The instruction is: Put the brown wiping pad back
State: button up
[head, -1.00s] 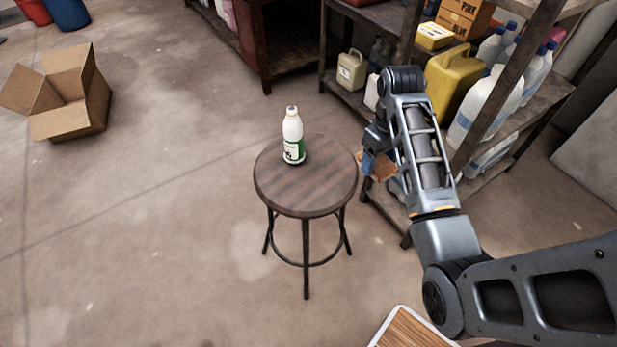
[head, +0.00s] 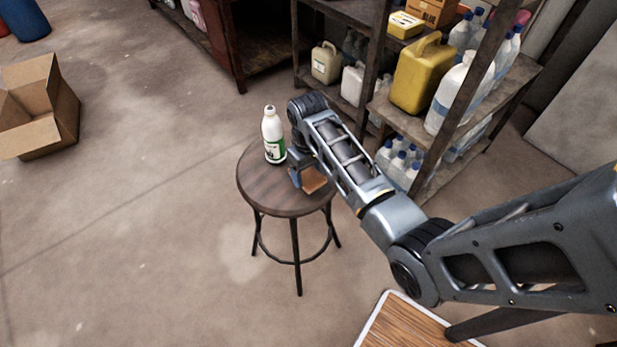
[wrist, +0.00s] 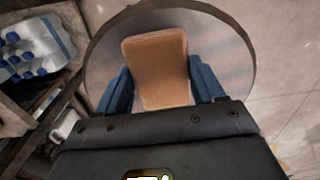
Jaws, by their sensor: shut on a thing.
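The brown wiping pad (head: 314,181) is held between the two blue fingers of my gripper (head: 301,178). In the wrist view the pad (wrist: 156,68) lies between the fingers, with the round stool top behind it. My gripper is shut on it, over the right part of the wooden stool (head: 262,190). I cannot tell whether the pad touches the seat. A white bottle with a green label (head: 273,136) stands upright on the stool, to the left of my gripper.
Shelves with a yellow jerrycan (head: 420,76) and several bottles stand at the right. An open cardboard box (head: 42,112) is on the floor at the left. A wood-topped surface with a pale rim (head: 408,328) is at the bottom. Floor left of the stool is clear.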

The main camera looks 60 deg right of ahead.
aim_at(308, 174)
jog(key=shift+f, duration=1.5)
jog(key=shift+f, duration=0.1)
jog(key=o, duration=1)
notch_tip(308, 174, up, 12)
